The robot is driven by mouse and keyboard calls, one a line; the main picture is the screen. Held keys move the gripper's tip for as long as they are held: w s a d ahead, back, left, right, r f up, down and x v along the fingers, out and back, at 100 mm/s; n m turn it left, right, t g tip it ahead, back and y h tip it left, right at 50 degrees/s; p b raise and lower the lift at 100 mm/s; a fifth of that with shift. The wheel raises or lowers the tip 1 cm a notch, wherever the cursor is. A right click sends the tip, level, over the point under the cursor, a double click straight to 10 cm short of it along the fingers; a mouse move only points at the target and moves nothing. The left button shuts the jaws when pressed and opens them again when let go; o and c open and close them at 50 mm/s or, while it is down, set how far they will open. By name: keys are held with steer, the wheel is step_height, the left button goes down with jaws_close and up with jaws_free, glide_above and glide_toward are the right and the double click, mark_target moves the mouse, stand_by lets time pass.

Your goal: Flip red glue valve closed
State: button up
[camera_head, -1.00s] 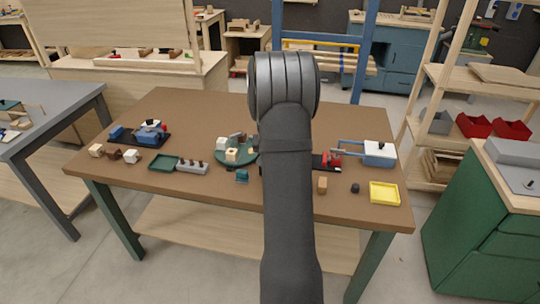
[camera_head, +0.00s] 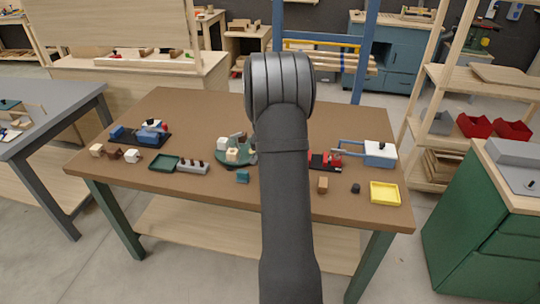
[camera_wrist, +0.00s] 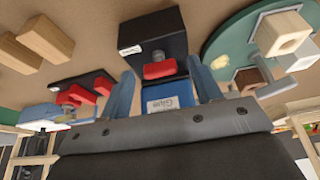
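The red glue valve (camera_wrist: 158,70) shows in the wrist view as a red handle at the front of a black block (camera_wrist: 152,36). Next to it is a blue box (camera_wrist: 168,97) with a label that reads "Glue". My gripper (camera_wrist: 160,65) is open, its two grey-blue fingers apart on either side of the valve in the picture. I cannot tell whether either finger touches the valve. In the head view my arm hides the glue valve and the gripper.
A green round tray (camera_wrist: 222,48) with pale blocks lies on the right in the wrist view. On the left are a black base with red parts (camera_wrist: 80,97) and wooden blocks (camera_wrist: 45,37). In the head view, a yellow tray (camera_head: 398,193) lies at the brown table's right (camera_head: 220,110); its back is clear.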

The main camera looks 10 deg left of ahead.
steer(key=v, duration=1.7)
steer(key=shift+s+r, duration=0.15)
steer(key=x, duration=1.7)
steer(key=shift+w, duration=0.2)
